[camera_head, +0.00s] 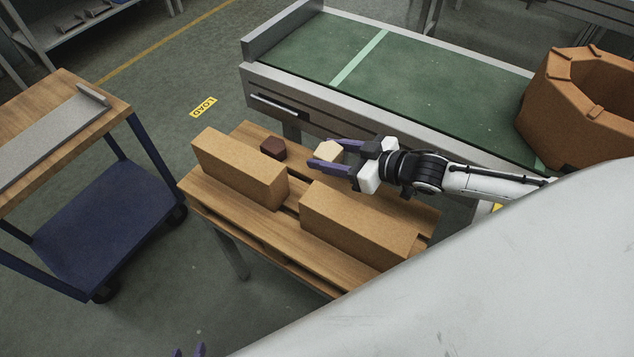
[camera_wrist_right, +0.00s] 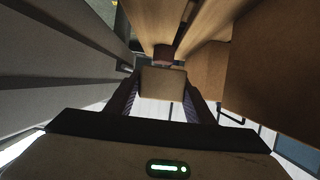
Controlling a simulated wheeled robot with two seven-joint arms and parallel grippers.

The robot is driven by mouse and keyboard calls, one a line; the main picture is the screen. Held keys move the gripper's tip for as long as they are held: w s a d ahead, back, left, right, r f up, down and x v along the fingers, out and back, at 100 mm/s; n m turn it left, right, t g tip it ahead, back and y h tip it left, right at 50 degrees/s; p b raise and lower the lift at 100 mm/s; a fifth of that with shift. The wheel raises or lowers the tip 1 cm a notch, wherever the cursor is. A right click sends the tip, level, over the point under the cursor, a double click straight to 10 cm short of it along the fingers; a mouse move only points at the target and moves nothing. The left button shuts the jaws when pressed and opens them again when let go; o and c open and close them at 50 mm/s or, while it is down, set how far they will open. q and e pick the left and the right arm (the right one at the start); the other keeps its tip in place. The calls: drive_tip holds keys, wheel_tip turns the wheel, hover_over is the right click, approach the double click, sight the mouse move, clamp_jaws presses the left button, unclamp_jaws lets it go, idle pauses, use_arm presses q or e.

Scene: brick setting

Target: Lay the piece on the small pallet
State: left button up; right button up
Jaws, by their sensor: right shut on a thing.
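The small wooden pallet (camera_head: 255,128) stands mid-view on legs, with two cardboard boxes on it. My right gripper (camera_head: 328,158) is over the pallet's far side and shut on a pale beige piece (camera_head: 327,149). In the right wrist view the beige piece (camera_wrist_right: 163,83) sits between the two purple fingers. A dark brown piece (camera_head: 273,148) lies on the pallet's far left part, ahead of the held piece; it also shows in the wrist view (camera_wrist_right: 164,53). The gap beneath the held piece is hard to tell.
A long box (camera_head: 235,170) and another box (camera_head: 355,222) take up the pallet's near side. A green conveyor (camera_head: 430,85) runs behind it, with an octagonal brown container (camera_head: 560,110) at right. A blue-shelved cart (camera_head: 95,225) stands left. Floor between is clear.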

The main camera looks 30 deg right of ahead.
sight(327, 180)
wheel_tip(327, 180, down, 3)
drive_tip(key=shift+w+f, duration=0.1)
drive_tip(key=shift+f, duration=0.1)
wheel_tip(327, 180, down, 3)
drive_tip(key=shift+f+b, duration=0.15)
drive_tip(key=shift+b, duration=0.25)
drive_tip(key=shift+f, duration=0.1)
drive_tip(key=shift+f, duration=0.2)
drive_tip(key=o, duration=1.1)
drive_tip(key=shift+r, duration=0.3)
drive_tip(key=p+v, duration=0.2)
drive_tip(key=v, duration=1)
drive_tip(key=shift+f, duration=0.2)
